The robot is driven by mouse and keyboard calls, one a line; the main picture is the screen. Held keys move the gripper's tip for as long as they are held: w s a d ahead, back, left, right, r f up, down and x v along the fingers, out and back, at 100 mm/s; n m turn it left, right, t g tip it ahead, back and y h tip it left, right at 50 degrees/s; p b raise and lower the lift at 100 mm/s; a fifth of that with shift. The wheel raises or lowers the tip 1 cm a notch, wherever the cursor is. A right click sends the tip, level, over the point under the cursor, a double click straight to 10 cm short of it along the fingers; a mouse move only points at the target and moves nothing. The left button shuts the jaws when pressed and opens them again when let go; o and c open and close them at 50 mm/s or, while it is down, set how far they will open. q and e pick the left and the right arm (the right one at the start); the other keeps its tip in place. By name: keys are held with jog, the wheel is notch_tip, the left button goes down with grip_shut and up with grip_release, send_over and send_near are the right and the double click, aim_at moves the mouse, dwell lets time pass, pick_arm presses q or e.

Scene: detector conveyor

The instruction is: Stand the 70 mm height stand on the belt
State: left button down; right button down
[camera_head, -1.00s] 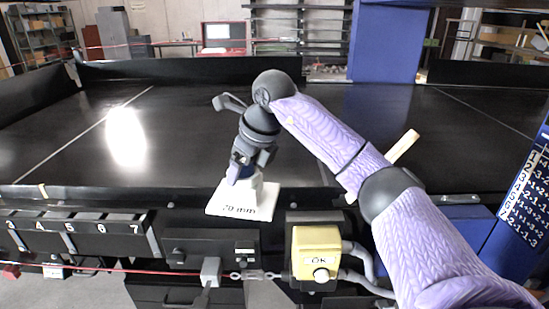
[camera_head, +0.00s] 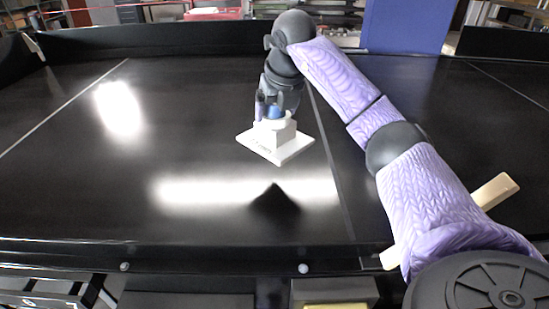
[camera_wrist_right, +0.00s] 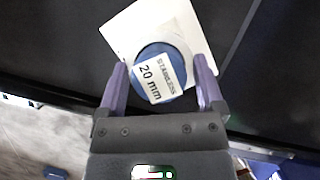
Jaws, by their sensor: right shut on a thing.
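The white height stand (camera_head: 288,140) has a square base and a smaller block above it. Its front marking is too blurred to read now. A blue round piece (camera_head: 275,113) sits on top; the right wrist view shows its white label (camera_wrist_right: 160,79) reading "20 mm STAINLESS". My right gripper (camera_head: 276,106) has its fingers on both sides of the stand's top, around the blue piece, and holds the stand. The stand appears above the black belt (camera_head: 180,150), with a separate dark reflection below it. My left gripper is out of view.
A raised black wall (camera_head: 180,38) runs along the belt's far side. The belt around the stand is clear. A beige bar (camera_head: 494,191) lies at the right, partly behind my right arm. A dark front rail (camera_head: 200,257) with small round knobs borders the near side.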

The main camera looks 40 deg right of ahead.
aim_at(282, 129)
notch_tip(282, 129, down, 10)
jog(key=shift+s+r, duration=0.1)
jog(key=shift+r, duration=0.05)
grip_release()
jog(key=v, duration=1.2)
